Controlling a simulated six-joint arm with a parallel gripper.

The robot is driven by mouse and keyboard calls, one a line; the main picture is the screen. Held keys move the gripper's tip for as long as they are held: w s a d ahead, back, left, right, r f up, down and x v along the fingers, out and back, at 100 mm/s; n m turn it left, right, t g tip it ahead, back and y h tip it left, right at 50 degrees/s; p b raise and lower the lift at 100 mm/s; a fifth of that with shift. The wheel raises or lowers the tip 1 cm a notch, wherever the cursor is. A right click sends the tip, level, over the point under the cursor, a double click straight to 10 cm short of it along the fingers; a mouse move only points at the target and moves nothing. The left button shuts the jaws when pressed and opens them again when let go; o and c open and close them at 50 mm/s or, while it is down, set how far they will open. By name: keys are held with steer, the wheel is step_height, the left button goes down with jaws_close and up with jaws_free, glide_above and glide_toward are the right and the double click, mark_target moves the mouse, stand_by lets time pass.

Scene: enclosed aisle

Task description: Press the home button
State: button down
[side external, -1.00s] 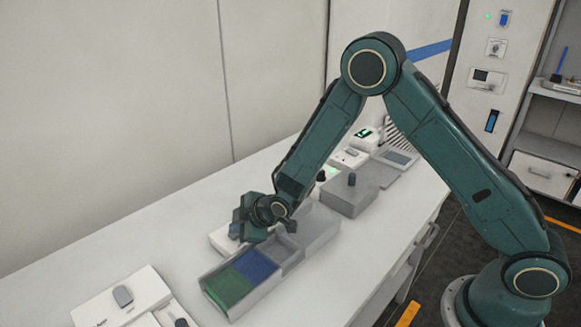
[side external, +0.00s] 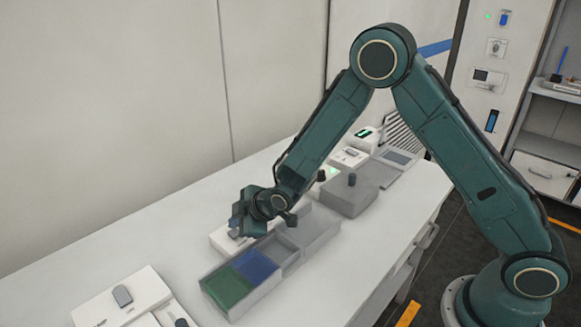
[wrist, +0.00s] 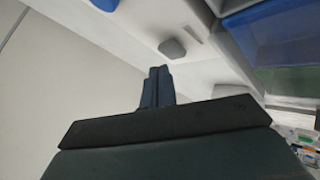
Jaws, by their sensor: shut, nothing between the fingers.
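My gripper (side external: 240,224) is over the bench beside the sectioned tray. Its fingers (wrist: 157,76) are shut and empty in the wrist view. Under and behind it in the side view is a white box (side external: 219,242), largely covered by the gripper. A blue rounded part (wrist: 104,4) is cut off at the top edge of the wrist view. A grey knob (wrist: 172,48) on a white surface shows beyond the fingertips. I cannot read any home label, so which control is the home button cannot be told. Contact between fingertips and any control is not visible.
The tray with green (side external: 226,287) and blue (side external: 257,266) sections lies right beside my gripper. A grey box with a dark knob (side external: 352,180) stands farther back. A white box with a grey knob (side external: 122,296) is at the front left. The bench between is clear.

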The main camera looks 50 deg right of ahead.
steer(key=shift+r, duration=2.5)
steer(key=s+d+r+m+g+h, duration=0.1)
steer(key=s+d+r+m, duration=0.25)
steer(key=s+r, duration=0.4)
steer(key=s+d+r+m, duration=0.2)
steer(key=s+d+r, duration=0.35)
steer(key=r, duration=0.35)
steer(key=s+d+r+m+g, duration=0.1)
steer(key=s+d+m, duration=0.1)
steer(key=s, duration=0.9)
steer(key=s+d+r+m+g+h, duration=0.1)
steer(key=s+m, duration=0.3)
steer(key=s, duration=0.8)
steer(key=shift+s+d+r, duration=0.25)
steer(key=shift+d+r, duration=0.3)
steer(key=shift+r, duration=0.15)
